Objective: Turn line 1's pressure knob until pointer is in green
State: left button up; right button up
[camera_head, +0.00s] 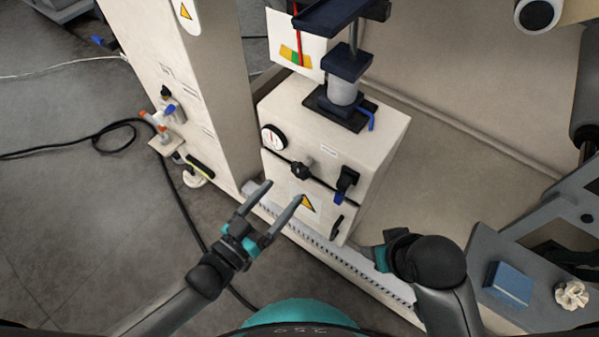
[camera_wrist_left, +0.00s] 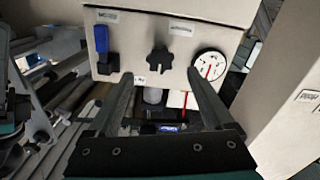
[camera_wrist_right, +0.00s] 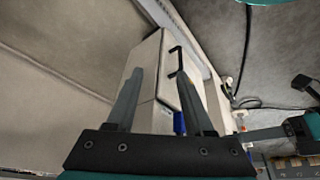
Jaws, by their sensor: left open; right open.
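A black star-shaped knob (camera_head: 301,170) sits on the front of a cream box (camera_head: 385,150). It also shows in the left wrist view (camera_wrist_left: 159,59). A round white gauge (camera_head: 273,137) with a red pointer is beside it, also in the left wrist view (camera_wrist_left: 208,68). No green zone can be made out on this gauge. My left gripper (camera_head: 284,190) is open and empty, its fingers pointing at the box front just short of the knob. My right gripper (camera_head: 372,256) is open and empty near the box's lower right; its fingers show in the right wrist view (camera_wrist_right: 160,72).
A black valve with a blue part (camera_head: 346,182) is right of the knob. A white plate with a yellow-green scale and red pointer (camera_head: 294,52) stands above. A cream column (camera_head: 185,80) is at left. A blue box (camera_head: 510,283) lies at right. Cables cross the floor.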

aim_at(298, 174)
pick_arm(q)
jog(key=b+x, duration=0.2)
jog(key=x, duration=0.4)
jog(key=shift+x, duration=0.9)
pick_arm(e)
jog(key=shift+w+a+r+t+y, duration=0.6)
jog(key=shift+w+a+r+t, duration=0.6)
jog(key=shift+w+a+t, duration=0.1)
pick_arm(q)
jog(key=shift+c, duration=0.3)
